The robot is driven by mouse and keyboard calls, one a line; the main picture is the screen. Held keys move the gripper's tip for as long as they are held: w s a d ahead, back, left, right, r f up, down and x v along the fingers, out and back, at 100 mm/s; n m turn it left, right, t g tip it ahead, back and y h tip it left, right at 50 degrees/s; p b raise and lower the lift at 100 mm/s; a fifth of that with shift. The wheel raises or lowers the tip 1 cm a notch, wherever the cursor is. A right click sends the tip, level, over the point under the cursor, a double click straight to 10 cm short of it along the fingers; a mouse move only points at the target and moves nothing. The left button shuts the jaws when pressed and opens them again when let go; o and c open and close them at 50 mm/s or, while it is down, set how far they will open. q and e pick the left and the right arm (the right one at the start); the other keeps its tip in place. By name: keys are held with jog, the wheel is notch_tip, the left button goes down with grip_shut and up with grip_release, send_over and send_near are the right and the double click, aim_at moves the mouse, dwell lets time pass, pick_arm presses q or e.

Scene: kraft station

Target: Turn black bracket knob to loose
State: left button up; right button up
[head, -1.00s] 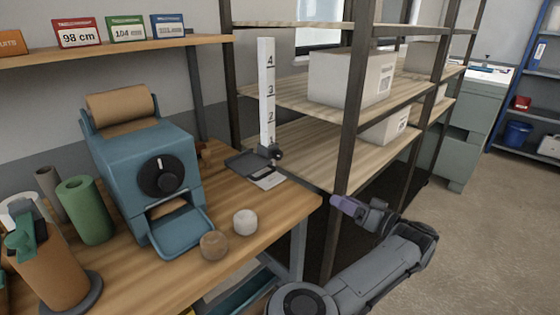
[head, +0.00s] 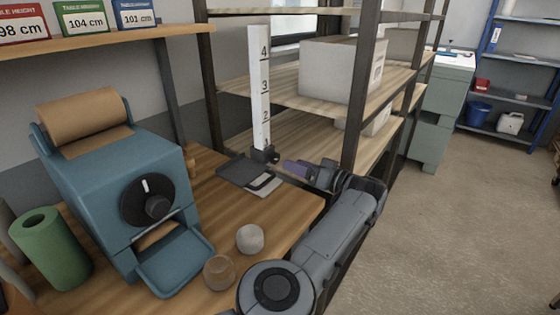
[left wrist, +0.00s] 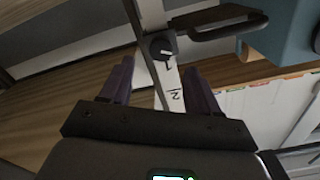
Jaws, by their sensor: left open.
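The black bracket knob (head: 272,156) sits on the black bracket at the foot of the white numbered post (head: 259,90). In the left wrist view the round knob (left wrist: 162,48) shows a pale pointer mark, and the post runs down between the fingers. My left gripper (head: 292,168) is just right of the knob in the head view, purple fingers pointing at it. In the left wrist view the left gripper (left wrist: 158,66) is open and empty, with the knob ahead of and roughly between the fingertips. No contact is visible. My right gripper is not in view.
A black plate (head: 240,170) extends from the bracket over the wooden bench (head: 205,170). A blue dispenser (head: 110,180) with its own black dial stands left. A shelf upright (head: 362,90) stands close behind my arm.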

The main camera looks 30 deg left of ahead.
aim_at(277, 158)
pick_arm(q)
jog(key=shift+w+a+b, duration=0.1)
jog(key=shift+a+b, duration=0.45)
jog(key=shift+a, duration=2.65)
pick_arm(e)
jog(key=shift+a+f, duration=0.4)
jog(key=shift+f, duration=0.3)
